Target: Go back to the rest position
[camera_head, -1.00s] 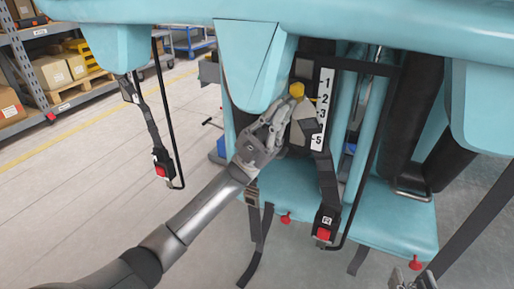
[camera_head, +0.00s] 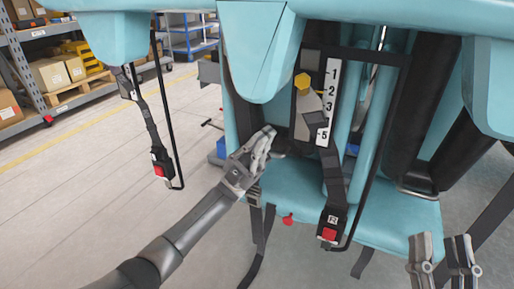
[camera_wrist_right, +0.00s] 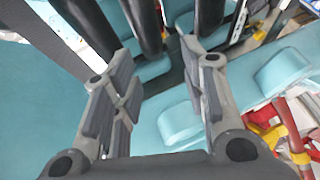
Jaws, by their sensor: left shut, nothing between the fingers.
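My left gripper (camera_head: 266,142) is shut and empty in the head view, in front of the teal coaster seat (camera_head: 290,195). It is apart from the yellow knob (camera_head: 302,81) beside the numbered scale (camera_head: 327,105), below and to the left of it. My right gripper (camera_head: 443,240) is at the bottom right of the head view with its fingers apart. In the right wrist view the right gripper (camera_wrist_right: 158,75) is open, with nothing between its fingers.
A black belt with a red buckle (camera_head: 329,234) hangs in front of the seat. Another red buckle (camera_head: 160,170) hangs at the left. Shelves with boxes (camera_head: 48,75) stand at the far left. The floor (camera_head: 85,190) at the left is clear.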

